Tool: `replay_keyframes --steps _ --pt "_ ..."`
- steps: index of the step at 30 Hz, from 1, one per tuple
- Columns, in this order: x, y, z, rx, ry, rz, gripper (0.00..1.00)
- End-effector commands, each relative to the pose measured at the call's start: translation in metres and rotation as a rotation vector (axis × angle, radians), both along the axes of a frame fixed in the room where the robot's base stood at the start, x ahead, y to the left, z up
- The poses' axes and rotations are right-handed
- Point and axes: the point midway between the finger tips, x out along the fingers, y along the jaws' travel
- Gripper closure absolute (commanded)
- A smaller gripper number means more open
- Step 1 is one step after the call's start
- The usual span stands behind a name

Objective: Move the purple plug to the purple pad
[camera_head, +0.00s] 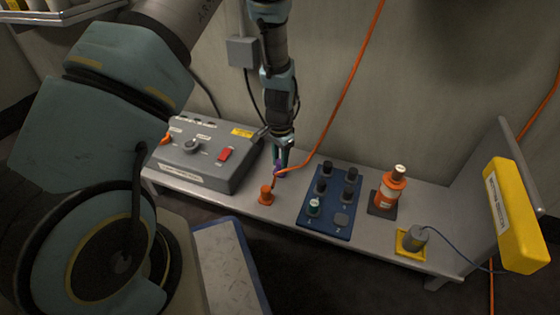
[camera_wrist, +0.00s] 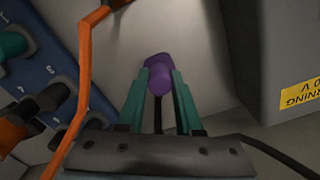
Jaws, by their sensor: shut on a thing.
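The purple plug (camera_wrist: 160,80) is between the green fingers of my gripper (camera_wrist: 159,72) in the wrist view. My gripper is shut on it. In the head view my gripper (camera_head: 281,158) points down at the grey bench, and a small part of the purple plug (camera_head: 279,169) shows at its tips. A wider purple shape shows beyond the plug in the wrist view. I cannot tell whether it is the plug's own end or the purple pad. I cannot make out a separate purple pad in either view.
An orange cable (camera_head: 337,95) runs close to my gripper, down toward an orange plug (camera_head: 266,194). The grey control box (camera_head: 205,160) is at left. The blue socket board (camera_head: 329,220) holds a green plug. An orange bottle (camera_head: 391,192) and yellow pad (camera_head: 402,247) are at right.

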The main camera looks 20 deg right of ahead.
Motion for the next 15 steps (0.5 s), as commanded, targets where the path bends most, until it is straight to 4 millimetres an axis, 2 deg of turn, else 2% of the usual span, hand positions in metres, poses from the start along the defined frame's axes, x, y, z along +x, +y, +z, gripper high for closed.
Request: replay_keyframes --steps 5,6,15 --pt "0.0000 -0.0001 -0.0001 0.000 0.000 0.000 1.00" --pt "0.0000 0.0000 -0.0001 0.000 0.000 0.000 0.62" --pt "0.0000 0.0000 -0.0002 0.000 0.000 0.000 0.31"
